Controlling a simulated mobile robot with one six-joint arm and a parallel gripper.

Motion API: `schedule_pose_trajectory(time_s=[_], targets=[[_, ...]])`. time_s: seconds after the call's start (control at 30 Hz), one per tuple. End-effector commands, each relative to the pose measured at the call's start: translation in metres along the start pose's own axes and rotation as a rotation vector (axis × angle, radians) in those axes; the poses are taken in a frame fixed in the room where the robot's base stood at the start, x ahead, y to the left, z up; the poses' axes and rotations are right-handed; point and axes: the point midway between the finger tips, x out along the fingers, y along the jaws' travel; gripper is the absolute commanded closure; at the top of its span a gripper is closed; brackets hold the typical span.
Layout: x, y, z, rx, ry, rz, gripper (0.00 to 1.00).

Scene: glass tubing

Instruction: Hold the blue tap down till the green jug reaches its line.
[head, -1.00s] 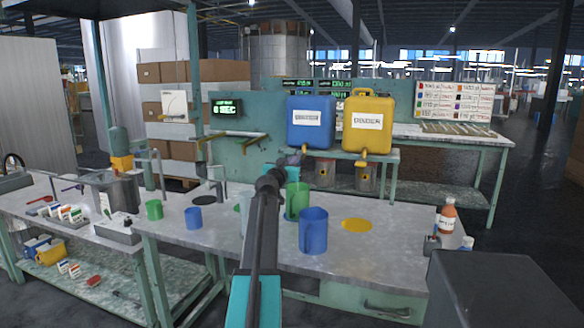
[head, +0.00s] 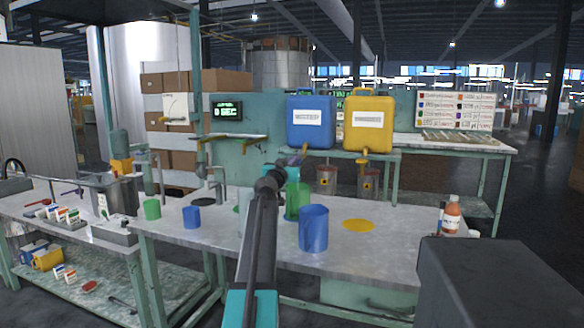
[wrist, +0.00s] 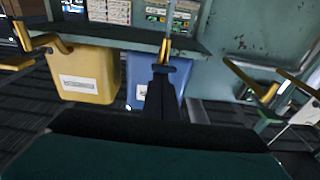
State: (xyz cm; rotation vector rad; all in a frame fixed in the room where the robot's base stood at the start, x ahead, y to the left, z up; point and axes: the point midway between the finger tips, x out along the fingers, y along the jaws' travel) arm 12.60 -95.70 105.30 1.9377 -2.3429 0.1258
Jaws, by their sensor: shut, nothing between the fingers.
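The green jug (head: 297,203) stands upright on the bench below my gripper, partly behind my arm and the blue jug. Its line and its level are too small to make out.
The blue jug (head: 313,229) stands in front of the green jug. A yellow container (head: 369,124) is right of the blue one, and a yellow disc (head: 358,225) lies on the bench. Small green (head: 152,209) and blue (head: 192,217) cups stand left.

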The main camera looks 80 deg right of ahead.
Motion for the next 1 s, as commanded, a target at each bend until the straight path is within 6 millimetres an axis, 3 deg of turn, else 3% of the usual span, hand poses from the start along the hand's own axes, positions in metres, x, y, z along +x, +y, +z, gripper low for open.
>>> schedule_pose_trajectory(time_s=[0.73, 1.0], targets=[[0.003, 0.005, 0.000, 0.000, -0.002, 0.006, 1.00], [-0.001, 0.003, -0.016, 0.000, 0.000, 0.003, 1.00]])
